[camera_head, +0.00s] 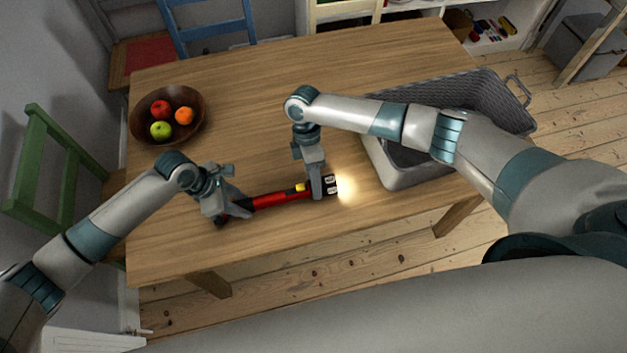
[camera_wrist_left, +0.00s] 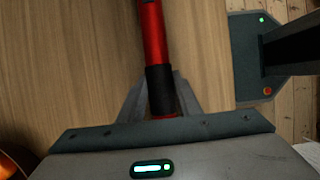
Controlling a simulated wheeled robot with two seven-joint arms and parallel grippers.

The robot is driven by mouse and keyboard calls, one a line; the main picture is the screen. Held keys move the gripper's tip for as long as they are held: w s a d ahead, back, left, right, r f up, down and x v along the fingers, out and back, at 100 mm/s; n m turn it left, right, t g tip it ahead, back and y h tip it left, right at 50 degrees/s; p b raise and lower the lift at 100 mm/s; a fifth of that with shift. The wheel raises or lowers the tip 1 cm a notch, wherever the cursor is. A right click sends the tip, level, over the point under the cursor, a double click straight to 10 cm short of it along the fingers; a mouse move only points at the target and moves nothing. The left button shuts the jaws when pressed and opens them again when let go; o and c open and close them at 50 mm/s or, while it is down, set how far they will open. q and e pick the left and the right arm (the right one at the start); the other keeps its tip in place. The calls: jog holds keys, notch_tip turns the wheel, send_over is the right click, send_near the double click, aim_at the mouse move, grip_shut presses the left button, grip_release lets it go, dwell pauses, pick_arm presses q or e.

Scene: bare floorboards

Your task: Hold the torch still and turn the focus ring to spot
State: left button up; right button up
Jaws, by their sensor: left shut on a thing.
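A red torch (camera_head: 268,200) with a black grip band and a dark head lies across the table near its front edge. Its lit head points right and throws a warm glow on the wood. My left gripper (camera_head: 226,212) is shut on the torch's tail end; in the left wrist view, its fingers (camera_wrist_left: 160,105) close around the black band on the red body (camera_wrist_left: 153,35). My right gripper (camera_head: 318,188) is at the torch head, beside a small yellow part (camera_head: 299,187). Its fingers cover the focus ring, and I cannot tell whether they grip it.
A brown bowl (camera_head: 140,125) with several fruits stands at the table's left. A grey woven basket (camera_head: 376,160) stands at the right, under my right arm. The table's middle (camera_head: 240,110) is clear.

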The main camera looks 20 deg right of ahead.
jog(key=shift+t, duration=0.3)
jog(key=t, duration=0.1)
jog(key=s+t, duration=0.1)
jog(key=t, duration=0.3)
jog(key=shift+s, duration=0.25)
jog(key=shift+s+f+t, duration=0.1)
jog(key=shift+s+t, duration=0.05)
jog(key=shift+t, duration=0.95)
jog(key=shift+s+t, duration=0.15)
jog(key=shift+t, duration=0.95)
jog(key=o, duration=1.1)
jog(key=shift+s, duration=0.1)
jog(key=shift+s+f, duration=0.1)
jog(key=shift+f, duration=0.05)
jog(key=shift+g, duration=0.3)
